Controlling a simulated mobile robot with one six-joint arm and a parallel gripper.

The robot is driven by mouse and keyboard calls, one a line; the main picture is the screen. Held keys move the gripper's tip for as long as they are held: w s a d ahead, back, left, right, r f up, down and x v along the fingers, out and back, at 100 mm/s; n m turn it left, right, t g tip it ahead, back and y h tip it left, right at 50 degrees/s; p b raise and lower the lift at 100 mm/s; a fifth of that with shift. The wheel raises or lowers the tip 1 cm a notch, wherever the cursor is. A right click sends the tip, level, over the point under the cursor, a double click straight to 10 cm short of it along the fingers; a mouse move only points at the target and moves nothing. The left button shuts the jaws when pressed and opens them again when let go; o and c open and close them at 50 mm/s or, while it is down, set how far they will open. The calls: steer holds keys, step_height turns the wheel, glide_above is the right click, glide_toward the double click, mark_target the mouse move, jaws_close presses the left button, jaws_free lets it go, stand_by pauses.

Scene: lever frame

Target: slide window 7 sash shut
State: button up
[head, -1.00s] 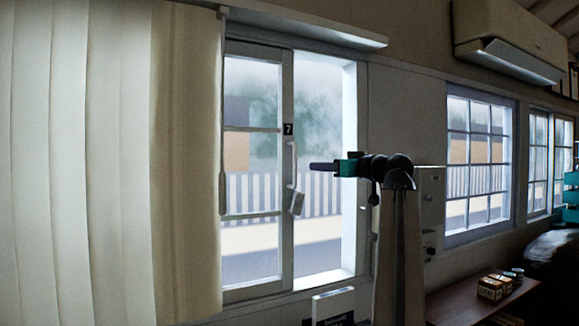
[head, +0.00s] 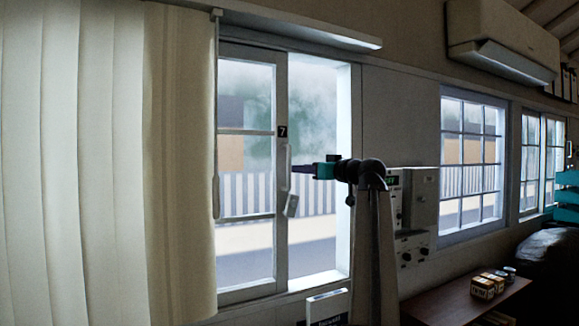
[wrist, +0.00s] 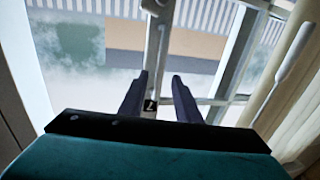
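The window 7 sash (head: 281,235) is a white framed pane at the left of its opening, with an open gap to its right. Its black "7" label (head: 282,131) is on the right stile and also shows in the wrist view (wrist: 150,104). A white upright handle (head: 288,158) sits on that stile, with a small tilted pale tag (head: 292,205) below it. My gripper (head: 298,169) points left at the handle, very close; contact cannot be told. In the wrist view my gripper (wrist: 160,85) has two dark fingers spread apart, with the stile showing between them.
A cream curtain (head: 90,170) with a hanging wand (head: 216,196) covers the left side. An air conditioner (head: 500,40) hangs above.

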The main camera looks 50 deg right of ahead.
mark_target(290, 168)
steer(key=w, duration=0.2)
steer(key=w+p, duration=0.1)
steer(key=w, duration=0.2)
steer(key=w+d+p, duration=0.1)
steer(key=w, duration=0.2)
jaws_close()
stand_by(0.4)
